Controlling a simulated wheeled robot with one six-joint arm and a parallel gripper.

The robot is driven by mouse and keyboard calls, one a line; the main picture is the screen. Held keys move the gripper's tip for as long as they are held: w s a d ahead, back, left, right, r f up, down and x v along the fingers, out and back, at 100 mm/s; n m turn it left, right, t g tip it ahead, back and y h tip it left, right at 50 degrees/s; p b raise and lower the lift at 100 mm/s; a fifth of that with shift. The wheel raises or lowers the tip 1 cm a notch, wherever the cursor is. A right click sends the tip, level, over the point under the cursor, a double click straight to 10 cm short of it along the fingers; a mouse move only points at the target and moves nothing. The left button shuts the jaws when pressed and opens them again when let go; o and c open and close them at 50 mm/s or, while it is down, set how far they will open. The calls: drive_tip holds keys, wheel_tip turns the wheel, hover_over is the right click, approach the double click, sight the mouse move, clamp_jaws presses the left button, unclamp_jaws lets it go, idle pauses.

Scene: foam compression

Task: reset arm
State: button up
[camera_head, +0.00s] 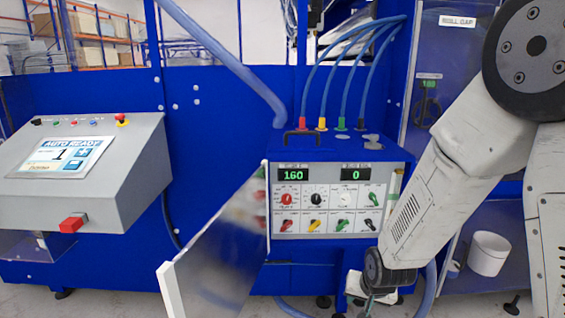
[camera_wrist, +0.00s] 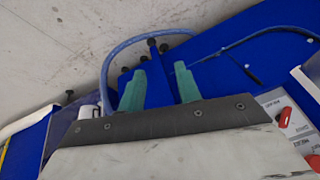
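My gripper shows in the wrist view (camera_wrist: 161,84) with two green fingers standing apart and nothing held between them. In the head view, my white arm comes down from the upper right. My gripper (camera_head: 372,300) is small and partly cut off at the bottom edge there. The wrist view looks down past the fingers at blue frame parts, a blue hose (camera_wrist: 112,62) and the pale floor.
An open clear door panel (camera_head: 215,262) with a white edge juts out left of my wrist. A grey console (camera_head: 85,170) with a screen stands at the left. Several blue hoses (camera_head: 345,58) rise above the control box. A white bucket (camera_head: 488,254) sits on the right shelf.

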drive_tip(key=s+d+r+n+g, duration=0.1)
drive_tip(key=s+d+r, duration=0.2)
drive_tip(key=s+r, duration=1)
drive_tip(key=s+d+r+n+g, duration=0.2)
drive_tip(key=s+d+r, duration=0.1)
drive_tip(key=s+r, duration=1)
drive_tip(key=shift+s+d+h, duration=0.25)
drive_tip(key=shift+s+h, duration=0.05)
drive_tip(key=shift+s, duration=0.25)
drive_tip(key=shift+s+g, duration=0.1)
drive_tip(key=shift+g, duration=0.2)
